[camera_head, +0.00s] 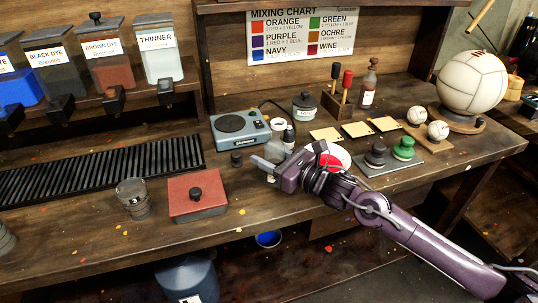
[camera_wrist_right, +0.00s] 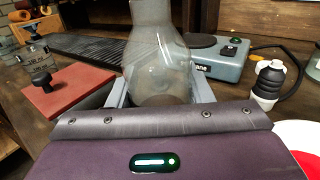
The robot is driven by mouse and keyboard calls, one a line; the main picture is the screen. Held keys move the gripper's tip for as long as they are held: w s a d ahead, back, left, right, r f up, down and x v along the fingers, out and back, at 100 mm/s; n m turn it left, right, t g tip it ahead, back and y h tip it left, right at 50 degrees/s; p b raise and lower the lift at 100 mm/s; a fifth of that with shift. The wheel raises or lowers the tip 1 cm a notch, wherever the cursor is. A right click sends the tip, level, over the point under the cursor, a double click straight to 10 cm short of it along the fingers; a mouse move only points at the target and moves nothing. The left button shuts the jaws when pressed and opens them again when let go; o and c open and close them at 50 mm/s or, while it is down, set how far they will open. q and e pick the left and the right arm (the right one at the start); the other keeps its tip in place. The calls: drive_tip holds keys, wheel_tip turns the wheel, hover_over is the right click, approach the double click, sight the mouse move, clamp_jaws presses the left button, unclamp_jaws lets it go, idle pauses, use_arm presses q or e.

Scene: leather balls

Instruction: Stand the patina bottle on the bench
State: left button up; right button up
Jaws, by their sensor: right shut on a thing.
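My right gripper (camera_head: 265,170) reaches in over the middle of the bench (camera_head: 262,205). It is shut on a clear, see-through bottle, which I take to be the patina bottle (camera_wrist_right: 158,58). In the right wrist view the bottle's wide body is between the fingers, and its neck runs up out of the picture. In the head view the bottle shows only faintly by the fingers (camera_head: 275,151). I cannot tell whether its base touches the bench. My left gripper is not in view.
A blue-grey hot plate (camera_head: 240,131) stands behind the gripper. A red slab with a black knob (camera_head: 197,196) and a glass beaker (camera_head: 134,198) stand to the left. A white disc (camera_head: 338,156) lies right. The bench front is partly clear.

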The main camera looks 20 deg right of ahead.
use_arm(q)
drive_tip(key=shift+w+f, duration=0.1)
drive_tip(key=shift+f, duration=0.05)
use_arm(e)
drive_tip(key=shift+f, duration=0.1)
drive_tip(key=o, duration=1.1)
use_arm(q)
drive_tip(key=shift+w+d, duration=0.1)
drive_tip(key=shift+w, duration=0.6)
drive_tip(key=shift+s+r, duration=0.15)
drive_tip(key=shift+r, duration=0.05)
